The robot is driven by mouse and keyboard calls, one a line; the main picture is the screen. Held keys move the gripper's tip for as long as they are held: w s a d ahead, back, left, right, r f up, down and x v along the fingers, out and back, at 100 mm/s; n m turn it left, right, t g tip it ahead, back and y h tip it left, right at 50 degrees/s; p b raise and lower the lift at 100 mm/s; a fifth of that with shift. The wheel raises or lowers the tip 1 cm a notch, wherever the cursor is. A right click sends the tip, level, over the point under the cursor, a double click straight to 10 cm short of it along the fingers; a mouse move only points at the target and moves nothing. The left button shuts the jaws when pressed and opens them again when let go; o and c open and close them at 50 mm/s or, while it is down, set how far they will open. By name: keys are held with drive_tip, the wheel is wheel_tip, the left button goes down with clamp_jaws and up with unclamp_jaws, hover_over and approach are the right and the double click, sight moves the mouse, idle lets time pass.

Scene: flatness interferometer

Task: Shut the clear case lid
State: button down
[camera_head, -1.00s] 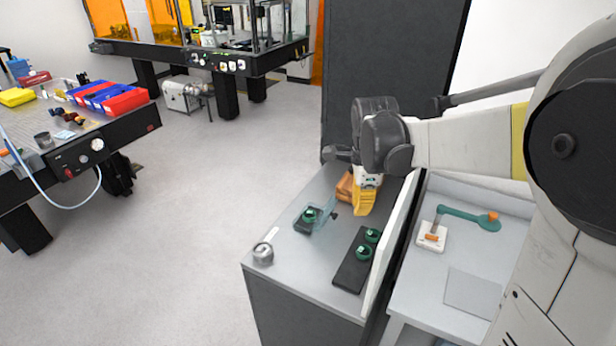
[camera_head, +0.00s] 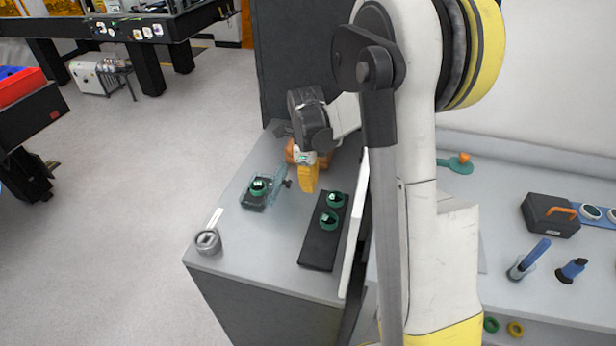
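The small case (camera_head: 252,206) sits on the grey cabinet top with a green-rimmed round piece (camera_head: 258,187) in its dark base. Its clear bluish lid (camera_head: 278,180) stands raised along the right side of the base, so the case is open. A small dark knob-like part shows at the lid's right side. My gripper (camera_head: 308,188) has yellow fingers pointing down, just right of the lid. I see a gap between the fingers and the lid in this view. The fingers overlap into one yellow shape, so their opening is hidden.
A black tray (camera_head: 315,252) with two green-rimmed pieces lies right of the case. A grey metal ring (camera_head: 208,241) stands at the front left. A white upright panel (camera_head: 355,225) borders the cabinet's right side.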

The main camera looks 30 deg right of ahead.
wheel_tip(320, 180, down, 3)
drive_tip(key=shift+a+f+b, duration=0.1)
drive_tip(key=shift+b, duration=0.35)
drive_tip(key=shift+w+a+r, duration=0.3)
drive_tip(key=shift+w+a, duration=0.25)
drive_tip(key=shift+w, duration=0.05)
drive_tip(key=shift+w+a+r, duration=0.3)
drive_tip(key=shift+w+a, duration=0.25)
drive_tip(key=shift+w+a+r, duration=0.1)
drive_tip(key=shift+w+r, duration=0.05)
